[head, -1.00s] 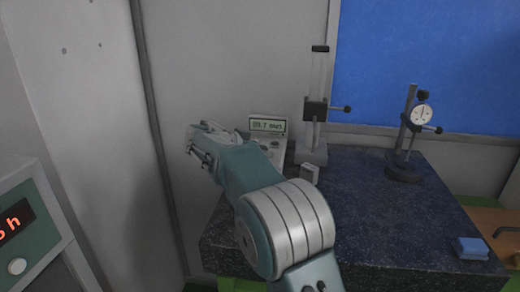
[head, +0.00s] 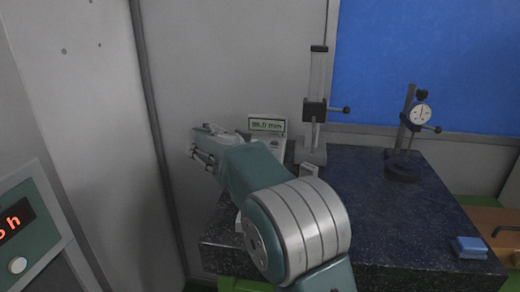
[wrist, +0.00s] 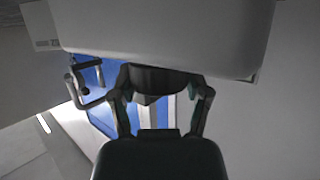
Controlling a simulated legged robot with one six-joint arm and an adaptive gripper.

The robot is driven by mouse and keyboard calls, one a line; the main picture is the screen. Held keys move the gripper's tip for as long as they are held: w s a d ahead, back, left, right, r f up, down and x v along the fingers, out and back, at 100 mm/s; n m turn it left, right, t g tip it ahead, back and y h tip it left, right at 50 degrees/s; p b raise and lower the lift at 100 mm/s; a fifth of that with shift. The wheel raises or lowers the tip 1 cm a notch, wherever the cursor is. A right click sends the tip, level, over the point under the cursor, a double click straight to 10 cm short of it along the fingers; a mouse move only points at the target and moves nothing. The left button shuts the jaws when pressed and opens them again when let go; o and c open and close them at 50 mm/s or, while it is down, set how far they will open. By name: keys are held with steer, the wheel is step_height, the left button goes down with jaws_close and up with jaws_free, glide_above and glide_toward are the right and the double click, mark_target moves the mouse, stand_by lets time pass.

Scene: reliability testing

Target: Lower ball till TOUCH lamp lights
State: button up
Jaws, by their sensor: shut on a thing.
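My gripper (head: 204,155) is at the left of the granite block's rear corner, left of the display unit (head: 267,125). In the wrist view my gripper (wrist: 160,98) has its fingers on both sides of a dark rounded knob-like part (wrist: 155,78), under a large pale body (wrist: 170,35). The fingers are shut on this dark part. The display unit has a greenish lit readout in mm, about 88.5, its digits small and blurred. My forearm partly hides its lower body. I cannot make out a ball or a lit TOUCH lamp.
The block's middle is clear. A panel with red digits (head: 14,222) is at left.

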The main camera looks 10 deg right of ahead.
steer(key=n+t+y, duration=0.3)
steer(key=n+t, duration=0.1)
steer(key=n+t+y, duration=0.2)
steer(key=n+y, duration=0.3)
steer(key=shift+w, duration=0.1)
steer(key=n+y, duration=0.4)
steer(key=y, duration=0.2)
steer(key=shift+a+n+t, duration=0.1)
steer(key=shift+n+t, duration=0.2)
steer(key=shift+n, duration=0.1)
steer(key=shift+a+n+g+y, duration=0.1)
steer(key=shift+n+g+y, duration=0.8)
steer(key=shift+n+y, duration=1.4)
steer(key=o, duration=1.2)
steer(key=shift+c, duration=0.2)
steer(key=v, duration=1.1)
steer(key=shift+s+d, duration=0.2)
steer(key=shift+d, duration=0.15)
